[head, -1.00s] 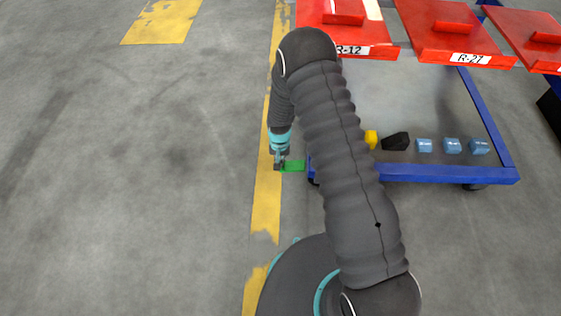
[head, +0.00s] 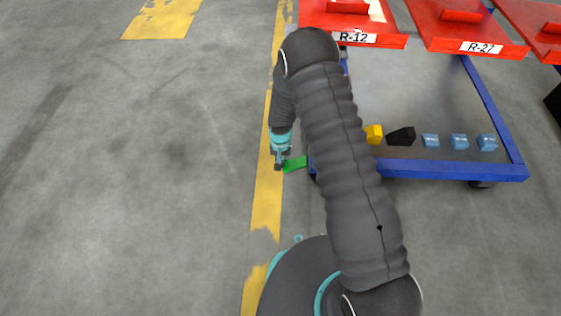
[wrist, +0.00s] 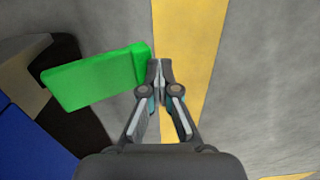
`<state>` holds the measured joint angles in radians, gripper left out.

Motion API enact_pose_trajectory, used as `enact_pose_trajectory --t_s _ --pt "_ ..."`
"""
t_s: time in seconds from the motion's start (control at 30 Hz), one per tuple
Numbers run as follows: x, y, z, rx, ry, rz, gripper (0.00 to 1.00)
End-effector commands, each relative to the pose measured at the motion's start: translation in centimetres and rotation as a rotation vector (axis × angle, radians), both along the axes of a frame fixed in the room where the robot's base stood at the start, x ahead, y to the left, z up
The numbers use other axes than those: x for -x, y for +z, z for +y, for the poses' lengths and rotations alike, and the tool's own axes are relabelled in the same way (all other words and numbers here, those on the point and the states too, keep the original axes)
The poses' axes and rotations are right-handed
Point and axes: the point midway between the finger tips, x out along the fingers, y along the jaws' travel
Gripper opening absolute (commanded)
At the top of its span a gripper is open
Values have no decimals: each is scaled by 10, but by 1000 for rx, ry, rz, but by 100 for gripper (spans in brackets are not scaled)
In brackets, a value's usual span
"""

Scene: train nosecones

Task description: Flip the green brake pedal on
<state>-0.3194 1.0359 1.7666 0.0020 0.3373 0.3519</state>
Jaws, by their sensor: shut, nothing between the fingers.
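The green brake pedal (head: 296,163) sticks out from the left front corner of the blue cart frame, low over the floor. In the wrist view the pedal (wrist: 95,78) is a flat green plate with a raised lip at its outer end. My gripper (head: 280,165) points down at the pedal's outer left end. In the wrist view my gripper (wrist: 160,64) is shut and empty, its fingertips right beside the lip. I cannot tell whether they touch it. The pedal's hinge end is partly hidden in the head view.
The blue cart frame (head: 440,170) stands at right with a yellow block (head: 373,134), a black block (head: 401,136) and several light blue blocks. Red trays labelled R-12 (head: 354,38) and R-27 (head: 481,47) sit above. Open floor (head: 130,180) lies left of the yellow line (head: 268,200).

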Motion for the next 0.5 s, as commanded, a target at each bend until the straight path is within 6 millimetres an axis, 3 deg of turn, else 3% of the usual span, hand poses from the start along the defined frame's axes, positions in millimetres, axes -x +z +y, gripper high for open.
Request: enact_pose_trajectory --t_s 0.23,0.5 --pt "1 7 3 1 0 2 0" --pt "-2 50 24 -1 -2 -3 0"
